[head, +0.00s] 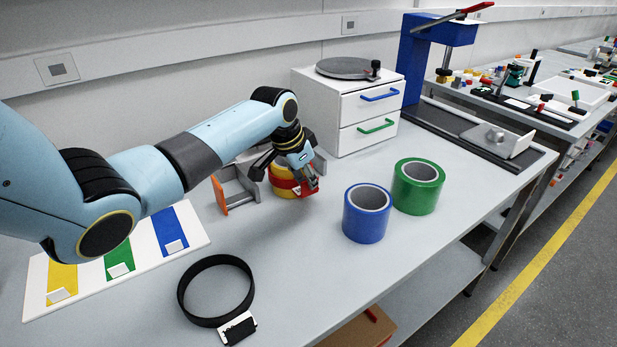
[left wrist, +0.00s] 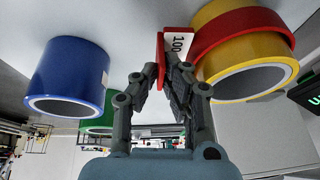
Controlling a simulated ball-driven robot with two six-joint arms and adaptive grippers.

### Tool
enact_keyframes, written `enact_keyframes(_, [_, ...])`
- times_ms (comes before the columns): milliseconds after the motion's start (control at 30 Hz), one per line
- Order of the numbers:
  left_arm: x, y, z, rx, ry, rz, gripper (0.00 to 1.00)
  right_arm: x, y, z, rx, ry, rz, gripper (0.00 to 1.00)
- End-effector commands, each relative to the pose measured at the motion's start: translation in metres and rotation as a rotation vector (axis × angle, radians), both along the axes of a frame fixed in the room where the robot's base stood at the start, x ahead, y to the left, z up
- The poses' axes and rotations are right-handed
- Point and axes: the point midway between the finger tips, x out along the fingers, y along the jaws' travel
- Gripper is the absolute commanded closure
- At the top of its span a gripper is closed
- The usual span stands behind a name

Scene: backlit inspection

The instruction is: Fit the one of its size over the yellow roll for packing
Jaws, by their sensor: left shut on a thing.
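The yellow roll (head: 279,188) stands on the bench, partly hidden by my left gripper. It also shows in the left wrist view (left wrist: 245,82). A red band (left wrist: 238,35) lies around the yellow roll, with yellow showing on both sides of it. The band's tag (left wrist: 178,43) is red and white and reads "100". My left gripper (head: 306,186) is shut on this tag, beside the roll; its fingers also show in the left wrist view (left wrist: 163,72). A larger black band (head: 182,292) with a white tag (head: 238,328) lies empty at the front. My right gripper is not in view.
A blue roll (head: 366,222) and a green roll (head: 417,195) stand to the right. A grey holder with an orange end (head: 219,195) is left of the yellow roll. A striped board (head: 89,278) lies at left; a white drawer unit (head: 330,110) stands behind.

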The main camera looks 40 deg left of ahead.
Motion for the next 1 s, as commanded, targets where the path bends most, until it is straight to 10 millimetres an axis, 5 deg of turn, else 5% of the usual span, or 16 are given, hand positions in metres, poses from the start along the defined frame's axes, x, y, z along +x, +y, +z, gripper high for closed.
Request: enact_keyframes(1000, [0.0, 0.0, -0.031, 0.0, -0.001, -0.001, 1.0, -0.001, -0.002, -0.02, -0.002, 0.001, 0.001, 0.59])
